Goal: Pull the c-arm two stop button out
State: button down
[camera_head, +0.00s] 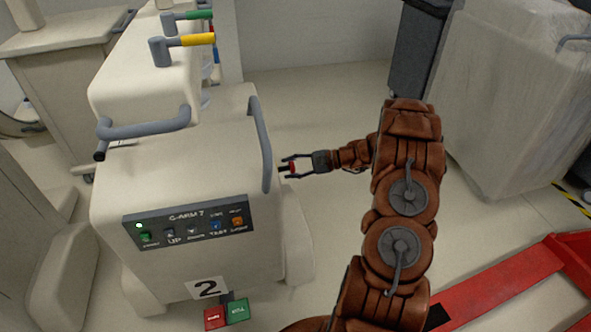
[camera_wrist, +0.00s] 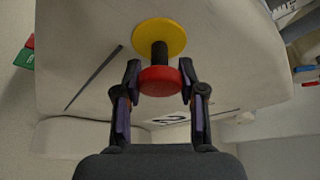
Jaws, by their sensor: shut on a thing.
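The stop button (camera_wrist: 160,82) has a red round head on a black stem (camera_wrist: 159,54) in front of a yellow disc (camera_wrist: 158,36), on the cart's pale side. A length of stem shows between head and disc. My gripper (camera_wrist: 160,76) is shut on the red head, one finger on each side. In the head view my gripper (camera_head: 286,167) reaches in from the right beside the cart (camera_head: 200,165), with a bit of red between its fingers. The cart's front carries a "C-ARM 7" panel (camera_head: 187,224) and a "2" card (camera_head: 207,289). The yellow disc is hidden there.
A grey handle (camera_head: 260,145) stands on the cart's right edge, close to my gripper. Red and green blocks (camera_head: 226,313) sit low at the cart's front. A red frame (camera_head: 505,285) lies on the floor at lower right. A wrapped cart (camera_head: 510,100) stands at upper right.

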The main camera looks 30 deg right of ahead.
jog(key=shift+d, duration=0.2)
dwell(0.3)
jog(key=c, duration=0.9)
grip_release()
jog(key=shift+s+d, duration=0.1)
jog(key=shift+d, duration=0.05)
jog(key=shift+c, duration=0.2)
jog(key=o, duration=0.3)
jog(key=shift+a, duration=0.2)
jog(key=shift+d, duration=0.1)
jog(key=v, duration=1.1)
jog(key=shift+s+d, duration=0.25)
jog(key=shift+s, duration=0.1)
jog(key=shift+r, duration=0.1)
